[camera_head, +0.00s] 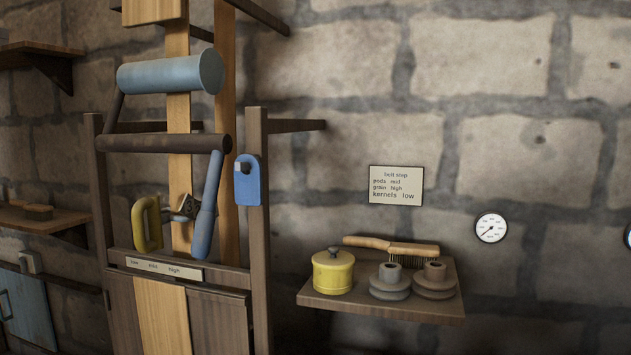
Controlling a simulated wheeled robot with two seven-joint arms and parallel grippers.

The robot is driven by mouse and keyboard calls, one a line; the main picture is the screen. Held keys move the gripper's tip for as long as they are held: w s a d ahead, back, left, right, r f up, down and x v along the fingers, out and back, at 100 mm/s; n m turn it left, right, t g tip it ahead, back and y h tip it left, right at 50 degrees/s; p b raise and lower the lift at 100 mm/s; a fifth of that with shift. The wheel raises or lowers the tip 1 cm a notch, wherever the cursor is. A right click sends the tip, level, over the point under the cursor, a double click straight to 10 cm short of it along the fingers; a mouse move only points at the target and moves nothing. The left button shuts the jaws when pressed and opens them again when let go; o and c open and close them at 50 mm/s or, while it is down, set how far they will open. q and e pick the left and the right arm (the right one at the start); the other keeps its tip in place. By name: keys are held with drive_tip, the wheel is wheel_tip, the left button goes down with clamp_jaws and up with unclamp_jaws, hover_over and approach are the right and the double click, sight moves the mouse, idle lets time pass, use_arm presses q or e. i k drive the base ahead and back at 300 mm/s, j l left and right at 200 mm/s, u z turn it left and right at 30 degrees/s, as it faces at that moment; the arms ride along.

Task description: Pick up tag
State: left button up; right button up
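A blue tag (249,187) hangs on the upright wooden post of the belt-drive frame, left of the picture's middle. It has a rounded top, and a small grey peg shows at its upper part. Neither of my grippers shows in the head view, so nothing of mine is seen touching the tag.
The wooden frame (258,290) holds a blue-grey roller (170,73), a dark bar (163,143), a blue-grey lever (207,208) and a yellow handle (147,224). A shelf (385,308) carries a yellow pot (333,272), a brush (391,246) and two grey pulleys.

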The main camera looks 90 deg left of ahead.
sight(248, 187)
drive_tip(key=u, duration=3.5)
drive_tip(key=i+l, duration=0.1)
drive_tip(key=l, duration=0.7)
drive_tip(key=i+l, duration=0.15)
drive_tip(key=l, duration=0.2)
